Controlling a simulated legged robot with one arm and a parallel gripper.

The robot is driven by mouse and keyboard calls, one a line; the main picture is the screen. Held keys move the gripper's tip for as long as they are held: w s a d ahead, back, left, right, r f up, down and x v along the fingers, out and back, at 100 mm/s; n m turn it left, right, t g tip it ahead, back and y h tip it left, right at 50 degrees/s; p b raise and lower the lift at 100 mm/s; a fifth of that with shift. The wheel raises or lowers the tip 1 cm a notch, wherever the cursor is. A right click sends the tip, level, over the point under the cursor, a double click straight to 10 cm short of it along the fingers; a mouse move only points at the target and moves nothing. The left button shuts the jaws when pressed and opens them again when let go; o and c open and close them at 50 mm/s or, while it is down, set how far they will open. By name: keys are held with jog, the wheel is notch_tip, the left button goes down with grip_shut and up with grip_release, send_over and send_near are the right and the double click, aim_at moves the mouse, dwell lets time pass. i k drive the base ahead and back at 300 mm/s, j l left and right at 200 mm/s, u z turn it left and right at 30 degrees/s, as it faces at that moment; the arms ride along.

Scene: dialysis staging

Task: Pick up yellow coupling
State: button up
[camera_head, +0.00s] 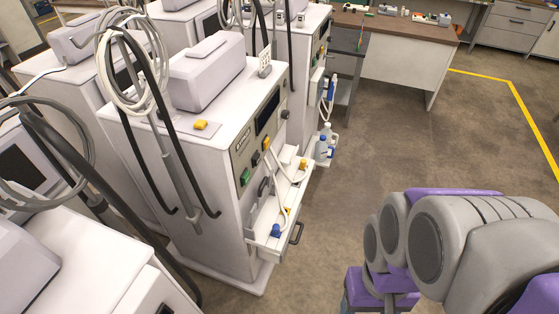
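A small yellow piece (201,125), which may be the yellow coupling, lies on the white top of the nearest full machine (135,125), near its front edge. Other small yellow parts show on that machine's front: one on the panel (267,143), one at the shelf's far end (303,164) and a partly hidden one lower on the shelf (286,211). I cannot tell which is the coupling. My arm, grey and purple, fills the lower right, well apart from the machine. My gripper's fingers do not show.
A blue connector (276,230) sits on the pull-out shelf (262,241). Coiled hoses (150,75) hang from a pole beside a grey box (207,75). Bottles (321,148) stand behind. A wooden-topped desk (395,25) is at the back. The floor (400,140) between is clear.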

aim_at(303, 165)
jog(key=i+l+u, duration=0.25)
jog(key=u, duration=0.25)
jog(key=i+l+u, duration=0.1)
jog(key=l+u, duration=0.4)
jog(key=i+l, duration=0.15)
jog(key=l, duration=0.55)
jog(key=i+l+u, duration=0.15)
jog(key=l, duration=0.55)
jog(key=i+l, duration=0.15)
jog(key=l, duration=0.6)
jog(key=i+l+u, duration=0.15)
jog(key=l, duration=0.55)
jog(key=i+l, duration=0.1)
jog(key=l, duration=0.65)
jog(key=u, duration=0.05)
